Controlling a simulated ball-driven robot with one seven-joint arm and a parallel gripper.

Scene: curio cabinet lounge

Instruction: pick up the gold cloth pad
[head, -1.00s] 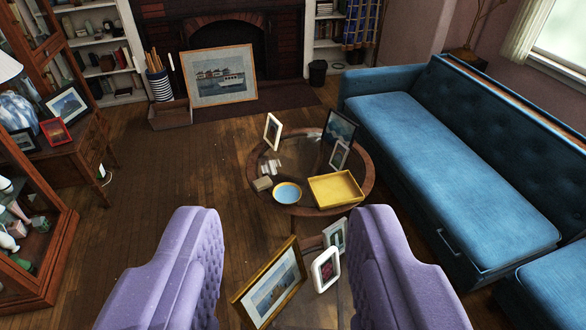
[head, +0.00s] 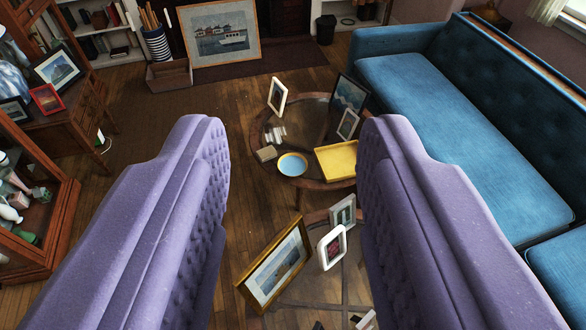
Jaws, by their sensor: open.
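A small tan-gold block-like item (head: 265,153) lies at the left front of the round table (head: 258,134). It may be the gold cloth pad, but it is too small for me to tell its material. It lies just left of a blue dish with a yellow rim (head: 292,164). A flat yellow tray (head: 338,160) is at the table's right front.
A low glass table with picture frames (head: 275,263) lies in that gap. A blue sofa (head: 430,110) is at right, a glass cabinet (head: 50,225) at left.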

